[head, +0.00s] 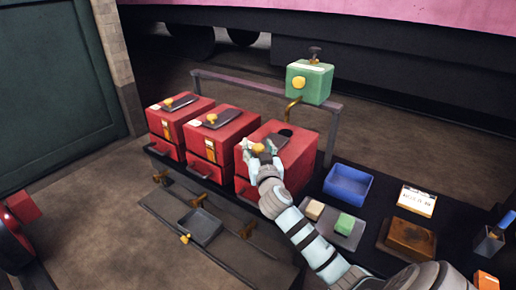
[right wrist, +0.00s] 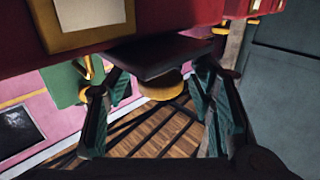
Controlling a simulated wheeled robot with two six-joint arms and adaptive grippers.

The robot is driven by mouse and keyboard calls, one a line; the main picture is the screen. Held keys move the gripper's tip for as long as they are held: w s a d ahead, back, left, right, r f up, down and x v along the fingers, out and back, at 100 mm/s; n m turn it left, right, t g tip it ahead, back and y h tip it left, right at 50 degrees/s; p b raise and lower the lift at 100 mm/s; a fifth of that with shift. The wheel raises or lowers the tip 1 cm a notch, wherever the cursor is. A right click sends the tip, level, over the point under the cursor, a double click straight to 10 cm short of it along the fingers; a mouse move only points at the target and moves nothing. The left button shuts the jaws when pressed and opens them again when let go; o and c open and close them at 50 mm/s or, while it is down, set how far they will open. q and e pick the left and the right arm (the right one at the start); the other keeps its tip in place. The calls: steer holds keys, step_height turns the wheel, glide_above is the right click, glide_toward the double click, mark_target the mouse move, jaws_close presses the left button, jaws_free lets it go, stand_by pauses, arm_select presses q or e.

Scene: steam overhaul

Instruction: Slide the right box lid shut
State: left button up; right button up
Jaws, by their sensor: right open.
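The right red box (head: 301,160) is the last of three in a row. The lid's yellow knob (head: 258,149) is at the fingers. In the right wrist view, the lid (right wrist: 150,55) and knob (right wrist: 160,88) show between the two spread fingers. My right gripper (head: 258,152) is open, with its fingers on either side of the knob; contact cannot be told. My left gripper is not in view.
Left (head: 180,122) and middle (head: 222,133) red boxes have lids with yellow knobs. A green box (head: 310,82) stands behind on a rail (head: 332,130).

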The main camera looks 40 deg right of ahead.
mark_target(265, 143)
jaws_close()
steer(key=shift+w+d+b, duration=0.25)
steer(key=shift+d+b, duration=0.05)
steer(key=shift+d, duration=0.55)
steer(key=shift+w+d+b, duration=0.25)
steer(key=shift+d, duration=0.6)
jaws_free()
steer(key=shift+s+a, duration=0.1)
steer(key=v, duration=1.1)
steer(key=shift+s+a, duration=0.2)
steer(key=shift+s, duration=0.15)
